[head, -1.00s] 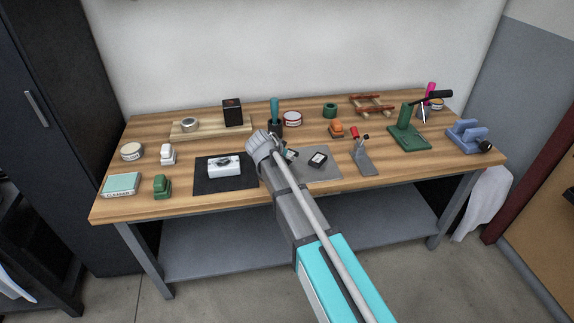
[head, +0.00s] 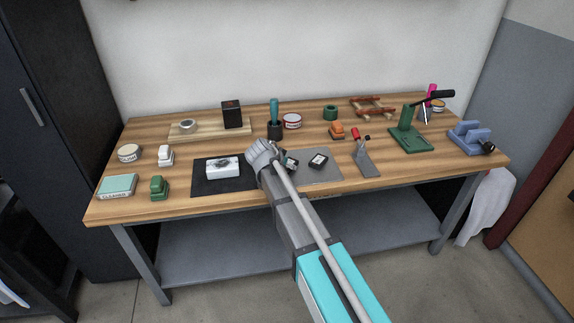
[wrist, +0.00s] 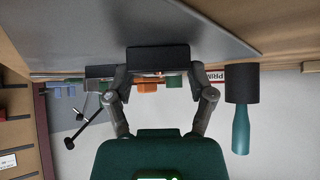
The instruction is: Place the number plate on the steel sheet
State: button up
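The grey steel sheet (head: 328,176) lies flat on the bench, right of the black mat; in the wrist view it fills the upper part (wrist: 170,25). My gripper (wrist: 160,78) has its fingers against both sides of a dark block, apparently the number plate (wrist: 158,60), low at the sheet. This plate shows beside my wrist in the head view (head: 291,163). I cannot tell whether it touches the sheet. My arm hides the sheet's left part.
A black mat (head: 205,188) with a white device (head: 224,167) is to the left. The sheet's right front is clear.

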jog(key=shift+o, duration=1.2)
jog(key=shift+r, duration=0.15)
jog(key=shift+s+r+p, duration=0.1)
jog(key=shift+r+p, duration=0.05)
jog(key=shift+p, duration=0.15)
jog(key=p+v, duration=0.7)
jog(key=v, duration=0.2)
jog(key=shift+s+a+r, duration=0.15)
jog(key=shift+s+r, duration=0.05)
jog(key=shift+r, duration=0.1)
jog(key=shift+p+v, duration=0.6)
jog(key=shift+v, duration=0.35)
jog(key=shift+s+f, duration=0.1)
